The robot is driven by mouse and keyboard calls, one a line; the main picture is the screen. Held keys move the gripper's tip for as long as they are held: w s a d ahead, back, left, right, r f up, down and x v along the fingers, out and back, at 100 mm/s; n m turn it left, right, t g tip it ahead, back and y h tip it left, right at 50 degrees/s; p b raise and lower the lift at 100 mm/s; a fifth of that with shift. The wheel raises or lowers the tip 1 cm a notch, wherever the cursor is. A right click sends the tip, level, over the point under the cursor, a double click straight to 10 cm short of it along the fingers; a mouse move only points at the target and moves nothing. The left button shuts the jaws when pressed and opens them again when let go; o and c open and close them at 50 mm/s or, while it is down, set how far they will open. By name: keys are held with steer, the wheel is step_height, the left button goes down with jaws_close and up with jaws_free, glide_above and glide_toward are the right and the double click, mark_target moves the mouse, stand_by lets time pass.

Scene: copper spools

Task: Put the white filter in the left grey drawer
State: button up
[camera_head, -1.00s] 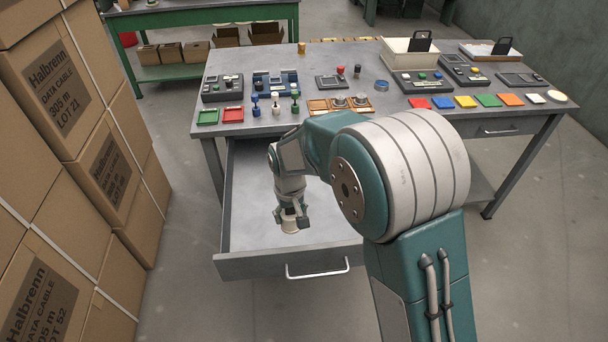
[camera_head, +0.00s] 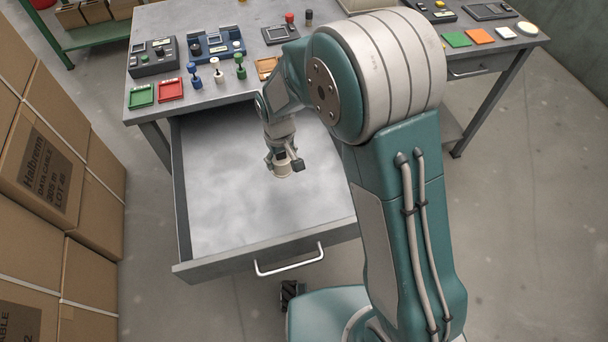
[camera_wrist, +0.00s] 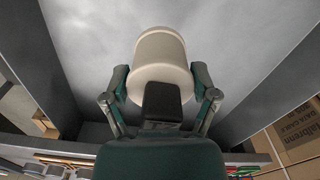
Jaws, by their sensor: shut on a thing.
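The white filter (camera_wrist: 160,62) is a short off-white cylinder between my gripper's fingers in the wrist view. It also shows as a small pale piece in the head view (camera_head: 283,172). My gripper (camera_head: 284,160) is shut on it, inside the outline of the open left grey drawer (camera_head: 215,255). In the wrist view my gripper (camera_wrist: 160,88) has a finger on each side of the filter. The drawer's floor lies beyond the filter and looks empty. I cannot tell whether the filter touches the floor.
The grey workbench (camera_head: 190,112) behind the drawer carries green and red trays (camera_head: 170,90), small devices and stamps. Stacked cardboard boxes (camera_head: 60,170) stand at the left. The right drawer (camera_head: 475,68) is shut. My upper arm hides part of the bench.

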steer(key=d+f, duration=0.6)
steer(key=d, duration=0.1)
steer(key=shift+s+d+f, duration=0.15)
steer(key=shift+d+f, duration=0.05)
steer(key=shift+f, duration=0.15)
steer(key=shift+d+f, duration=0.15)
steer(key=shift+f, duration=0.75)
steer(key=shift+d+f, duration=0.15)
steer(key=shift+f, duration=0.75)
steer(key=shift+f, duration=0.1)
steer(key=o, duration=1.1)
steer(key=shift+c, duration=0.2)
